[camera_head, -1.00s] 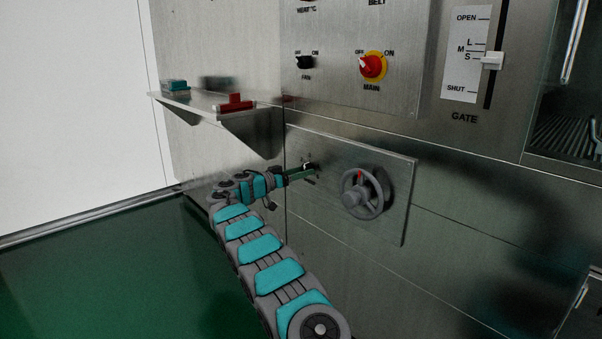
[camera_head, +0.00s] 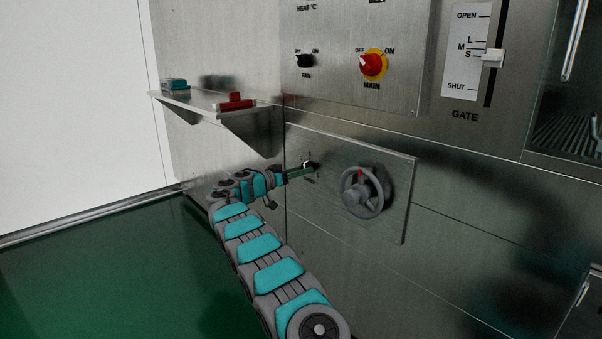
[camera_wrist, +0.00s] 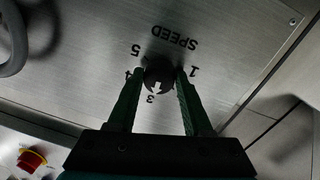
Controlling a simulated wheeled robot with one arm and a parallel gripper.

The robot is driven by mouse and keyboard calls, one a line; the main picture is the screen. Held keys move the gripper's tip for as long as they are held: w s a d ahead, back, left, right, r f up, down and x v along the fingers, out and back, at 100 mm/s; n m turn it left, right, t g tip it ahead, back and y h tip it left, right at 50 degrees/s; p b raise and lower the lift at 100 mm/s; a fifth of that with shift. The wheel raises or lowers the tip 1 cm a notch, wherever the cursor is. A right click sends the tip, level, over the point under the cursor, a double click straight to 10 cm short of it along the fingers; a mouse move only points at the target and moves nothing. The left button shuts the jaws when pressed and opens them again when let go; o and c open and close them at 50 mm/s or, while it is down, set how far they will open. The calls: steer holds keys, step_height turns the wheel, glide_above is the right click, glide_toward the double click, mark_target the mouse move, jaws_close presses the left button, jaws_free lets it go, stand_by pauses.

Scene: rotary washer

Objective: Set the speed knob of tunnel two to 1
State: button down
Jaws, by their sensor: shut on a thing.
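The speed knob (camera_wrist: 159,72) is a small dark round knob on a metal plate, under the word SPEED, which shows upside down in the wrist view. The digits 5, 4, 3 and 1 can be read around it; a finger seems to cover the 2. A white mark on the knob faces the 3 side. My gripper (camera_wrist: 160,80) has its two green fingers on either side of the knob and is shut on it. In the head view my gripper (camera_head: 302,172) reaches the plate left of the handwheel, and the knob is small there. No tunnel number is readable.
A grey handwheel (camera_head: 363,192) with a red mark sits right of the knob on the same plate (camera_head: 400,205). Above are the red-yellow main switch (camera_head: 373,65), the fan switch (camera_head: 305,61) and the gate slider (camera_head: 491,60). A shelf (camera_head: 200,103) juts out above my gripper.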

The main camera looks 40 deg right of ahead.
steer(key=shift+s+r+n+t+h+p, duration=0.1)
steer(key=shift+n+t+p, duration=0.45)
steer(key=shift+n, duration=3.55)
steer(key=shift+s+r+n+t+h+p, duration=0.15)
steer(key=shift+n+p, duration=0.85)
steer(key=shift+n, duration=3.1)
steer(key=shift+w+f+n+t+h+p, duration=0.1)
steer(key=shift+n+t+p, duration=0.5)
steer(key=shift+n, duration=3.5)
steer(key=shift+c, duration=1.6)
jaws_free()
steer(key=shift+s+a, duration=0.1)
